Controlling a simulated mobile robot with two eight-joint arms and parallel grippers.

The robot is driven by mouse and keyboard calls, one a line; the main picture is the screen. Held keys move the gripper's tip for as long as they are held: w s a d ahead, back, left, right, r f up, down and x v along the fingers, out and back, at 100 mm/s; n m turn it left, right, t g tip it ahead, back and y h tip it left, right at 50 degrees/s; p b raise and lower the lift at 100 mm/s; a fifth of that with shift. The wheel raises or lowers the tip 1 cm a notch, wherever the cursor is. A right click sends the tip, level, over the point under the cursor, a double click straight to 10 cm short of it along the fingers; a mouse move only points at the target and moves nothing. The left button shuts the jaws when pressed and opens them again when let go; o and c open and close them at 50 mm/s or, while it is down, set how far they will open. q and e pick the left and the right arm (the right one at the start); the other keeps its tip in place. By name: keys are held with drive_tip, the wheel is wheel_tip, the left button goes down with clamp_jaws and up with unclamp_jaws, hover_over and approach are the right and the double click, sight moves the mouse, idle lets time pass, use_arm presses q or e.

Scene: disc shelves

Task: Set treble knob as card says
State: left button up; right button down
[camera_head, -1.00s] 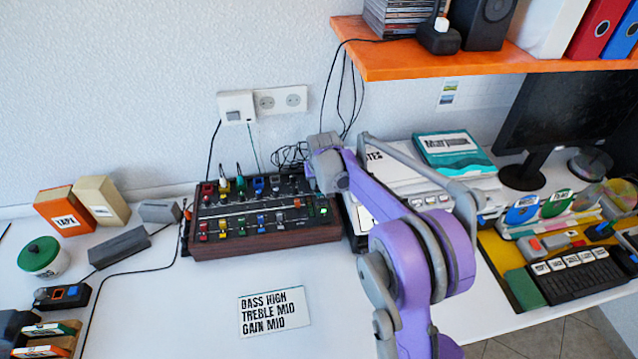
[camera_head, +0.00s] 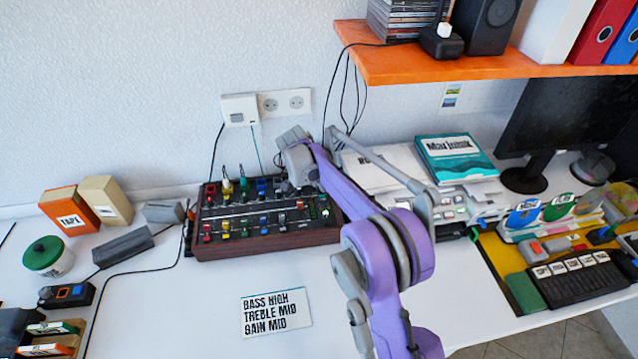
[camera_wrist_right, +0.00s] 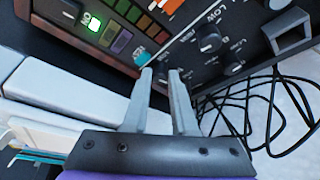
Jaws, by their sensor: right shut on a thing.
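The mixer (camera_head: 265,241) is a dark panel in a wooden case with coloured knobs and faders, against the wall. The white card (camera_head: 276,312) lies in front of it and reads BASS HIGH, TREBLE MID, GAIN MID. My right gripper (camera_wrist_right: 160,72) is at the mixer's upper right part, its two fingers close together on a small dark knob that they mostly hide. Other black knobs (camera_wrist_right: 210,40) stand beside it in the right wrist view, near the word LOW. I cannot read the held knob's label. My left gripper is out of view.
Black cables (camera_wrist_right: 265,110) lie behind the mixer. A white device (camera_head: 455,205) and a teal book (camera_head: 455,158) stand to the right. An orange shelf (camera_head: 480,66) hangs above at the right. The table around the card is mostly clear.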

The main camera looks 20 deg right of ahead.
drive_tip(key=shift+w+m+g, duration=0.1)
drive_tip(key=shift+m+g, duration=0.2)
drive_tip(key=shift+m, duration=0.7)
